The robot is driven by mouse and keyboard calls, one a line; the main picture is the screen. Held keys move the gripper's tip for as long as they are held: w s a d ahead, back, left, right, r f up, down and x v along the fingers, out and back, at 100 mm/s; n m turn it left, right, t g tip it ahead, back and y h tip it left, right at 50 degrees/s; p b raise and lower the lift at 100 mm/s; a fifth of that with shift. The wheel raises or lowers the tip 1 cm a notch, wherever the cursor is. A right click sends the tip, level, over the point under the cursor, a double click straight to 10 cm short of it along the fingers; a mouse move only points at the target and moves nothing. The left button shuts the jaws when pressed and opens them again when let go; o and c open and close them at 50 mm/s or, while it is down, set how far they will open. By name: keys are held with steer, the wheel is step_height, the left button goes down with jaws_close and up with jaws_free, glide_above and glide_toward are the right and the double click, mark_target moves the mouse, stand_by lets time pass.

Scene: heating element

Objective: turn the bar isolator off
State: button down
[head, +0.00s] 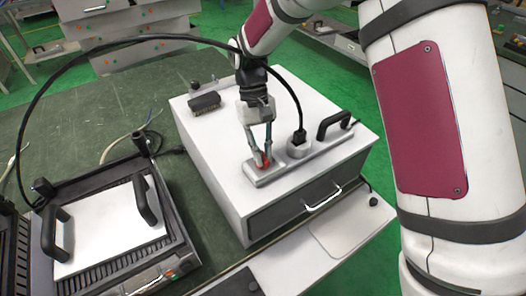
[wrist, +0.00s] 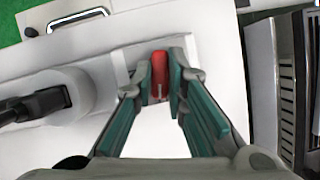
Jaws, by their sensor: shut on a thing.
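The bar isolator (head: 318,151) is a long pale bar on top of a white box, with a red switch near its left end. The red switch (wrist: 159,75) shows between my fingertips in the wrist view. My gripper (head: 262,161) points down over that end and is shut on the red switch. The fingers hide much of the switch in the head view. A black plug (head: 299,137) with a cable sits in the bar's socket, right of my gripper. The switch's exact on or off position cannot be told.
The white box (head: 205,145) has a drawer with a metal handle (head: 323,199). A black brush-like block (head: 204,103) lies on its back left. A device with a white plate and black handles (head: 105,220) stands left. The black cable arches above the table.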

steer(key=shift+a+n+h, duration=0.1)
steer(key=shift+n+h, duration=0.4)
steer(key=shift+n, duration=0.7)
steer(key=shift+t, duration=0.3)
steer(key=c, duration=1.6)
jaws_free()
steer(key=v, duration=1.2)
steer(key=shift+r, duration=0.1)
